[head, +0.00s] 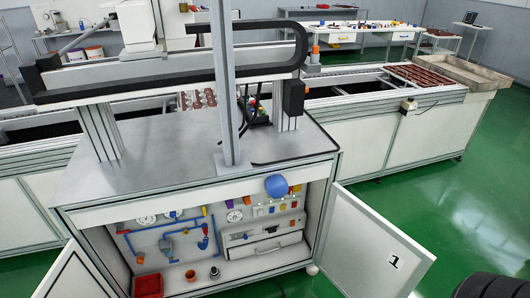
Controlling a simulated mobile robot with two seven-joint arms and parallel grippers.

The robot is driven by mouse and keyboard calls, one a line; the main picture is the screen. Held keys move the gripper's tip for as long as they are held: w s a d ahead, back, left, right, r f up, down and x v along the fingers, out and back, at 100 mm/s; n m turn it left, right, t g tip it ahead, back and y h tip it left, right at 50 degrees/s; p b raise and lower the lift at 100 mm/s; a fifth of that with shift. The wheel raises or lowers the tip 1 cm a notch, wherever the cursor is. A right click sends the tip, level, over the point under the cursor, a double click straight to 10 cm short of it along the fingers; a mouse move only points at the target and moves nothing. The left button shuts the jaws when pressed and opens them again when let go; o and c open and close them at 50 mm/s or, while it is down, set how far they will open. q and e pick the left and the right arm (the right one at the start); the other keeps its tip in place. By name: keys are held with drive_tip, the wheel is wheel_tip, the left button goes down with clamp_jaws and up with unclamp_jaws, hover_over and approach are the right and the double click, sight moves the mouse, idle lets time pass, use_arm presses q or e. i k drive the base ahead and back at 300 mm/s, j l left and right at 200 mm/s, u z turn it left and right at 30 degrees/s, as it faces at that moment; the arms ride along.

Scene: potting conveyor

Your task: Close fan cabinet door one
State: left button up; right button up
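The cabinet door marked 1 (366,249) is a white panel with a metal frame. It stands wide open, swung out to the right of the cabinet (200,215) in the lower middle of the head view. Its hinge side is at the cabinet's right front edge. The open cabinet shows gauges, blue pipes, switches and a white drawer unit (262,247). Another door (76,277) stands open at the lower left, partly cut off by the frame. Neither of my grippers is in view.
A red bin (149,286) and small cups stand on the cabinet floor. A blue round object (276,186) is at the cabinet's top front edge. A black ribbed object (490,288) is at the lower right corner. Green floor (450,210) is clear right of the door.

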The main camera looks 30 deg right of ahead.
sight(363, 254)
drive_tip(key=k+l, duration=0.15)
drive_tip(key=l, duration=0.35)
drive_tip(key=k+l+u, duration=0.1)
drive_tip(key=l, duration=0.45)
drive_tip(key=k+l, duration=0.25)
drive_tip(key=l, duration=0.25)
drive_tip(key=k+l+u, duration=0.15)
drive_tip(key=l, duration=0.35)
drive_tip(key=k+l, duration=0.2)
drive_tip(key=l, duration=0.3)
drive_tip(key=k+l+u, duration=0.1)
drive_tip(key=l, duration=0.4)
drive_tip(key=k+l, duration=0.3)
drive_tip(key=l, duration=0.15)
drive_tip(key=k+l+u, duration=0.1)
drive_tip(key=l, duration=0.35)
drive_tip(key=l+u, duration=0.2)
drive_tip(key=l, duration=0.4)
drive_tip(key=i+l+u, duration=0.35)
drive_tip(key=i+l, duration=0.25)
drive_tip(key=l, duration=0.1)
